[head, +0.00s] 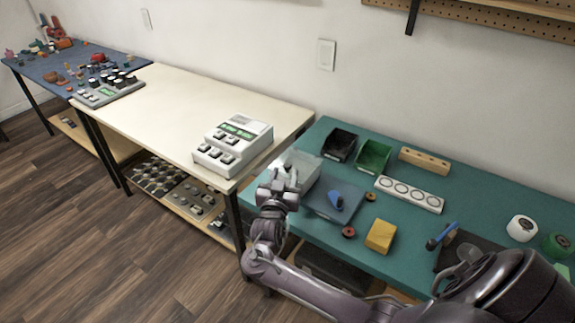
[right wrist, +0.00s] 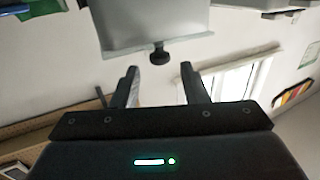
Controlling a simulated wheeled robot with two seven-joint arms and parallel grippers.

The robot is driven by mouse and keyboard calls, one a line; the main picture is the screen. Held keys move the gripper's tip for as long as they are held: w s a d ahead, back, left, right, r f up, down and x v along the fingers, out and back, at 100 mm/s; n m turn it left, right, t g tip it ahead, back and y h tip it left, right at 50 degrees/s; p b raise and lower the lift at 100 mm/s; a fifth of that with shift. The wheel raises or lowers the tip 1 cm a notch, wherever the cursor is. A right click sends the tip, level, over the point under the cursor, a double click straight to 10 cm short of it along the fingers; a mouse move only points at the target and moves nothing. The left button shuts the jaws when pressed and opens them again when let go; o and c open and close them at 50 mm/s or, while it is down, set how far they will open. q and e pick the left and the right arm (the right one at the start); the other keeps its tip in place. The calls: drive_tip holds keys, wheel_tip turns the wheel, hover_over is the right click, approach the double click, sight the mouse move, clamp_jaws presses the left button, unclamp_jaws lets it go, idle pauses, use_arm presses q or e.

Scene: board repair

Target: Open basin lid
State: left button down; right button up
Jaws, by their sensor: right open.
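The basin (head: 305,166) is a pale grey, see-through box at the left end of the green table, partly hidden behind my right gripper. In the right wrist view a pale grey panel (right wrist: 155,25), which looks like its lid, carries a small black knob (right wrist: 160,54). My right gripper (head: 287,178) is at the basin's near left side. In the right wrist view its two fingers (right wrist: 160,84) are apart, with nothing between them. The knob is just beyond the fingertips, roughly in line with the gap; I cannot tell any contact. My left gripper is out of view.
A blue-grey tray (head: 320,207) with a blue tool lies right of the basin. Black (head: 339,146) and green (head: 373,155) bins stand behind. A yellow block (head: 380,236) sits near the front edge. A white button device (head: 233,145) stands on the cream table to the left.

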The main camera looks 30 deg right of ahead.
sight(287, 168)
drive_tip(key=x, duration=0.5)
clamp_jaws()
